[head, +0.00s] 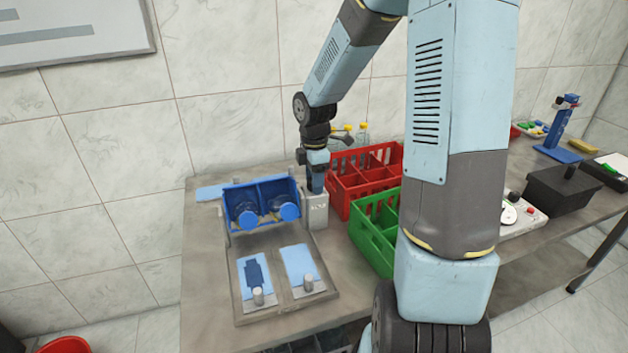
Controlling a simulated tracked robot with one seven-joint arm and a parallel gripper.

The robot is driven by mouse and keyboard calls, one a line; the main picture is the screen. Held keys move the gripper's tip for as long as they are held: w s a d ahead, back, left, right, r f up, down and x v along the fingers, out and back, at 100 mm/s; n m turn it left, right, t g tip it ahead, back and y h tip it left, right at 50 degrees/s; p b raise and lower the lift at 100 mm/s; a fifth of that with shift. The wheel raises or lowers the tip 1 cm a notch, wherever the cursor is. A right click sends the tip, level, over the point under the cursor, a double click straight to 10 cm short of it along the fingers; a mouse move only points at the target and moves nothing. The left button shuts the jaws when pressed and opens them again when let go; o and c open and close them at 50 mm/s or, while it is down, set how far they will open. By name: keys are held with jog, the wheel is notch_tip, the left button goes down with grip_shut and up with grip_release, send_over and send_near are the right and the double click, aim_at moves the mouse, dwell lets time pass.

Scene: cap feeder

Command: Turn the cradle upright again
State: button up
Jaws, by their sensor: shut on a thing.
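The blue cradle (262,190) stands at the left of the table, tipped so that its two open compartments face the front. Two clear bottles lie in it, a left one (243,208) and a right one (280,203), with their blue caps pointing forward and down. My gripper (316,186) points down at the cradle's right end, beside the grey post (315,212). It is shut on the cradle's right-end part; the fingertips and the exact grip are too small and partly hidden to make out.
In front of the cradle lies a grey tray (287,316) with two light blue plates and short pegs. A red crate (345,192) with bottles behind it and a green crate (368,236) stand to the right. A black box (566,190) stands farther right.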

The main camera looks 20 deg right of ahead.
jog(key=n, duration=0.5)
jog(key=shift+w, duration=0.1)
jog(key=o, duration=1)
jog(key=shift+c, duration=0.2)
jog(key=m, duration=0.9)
jog(key=shift+m, duration=0.3)
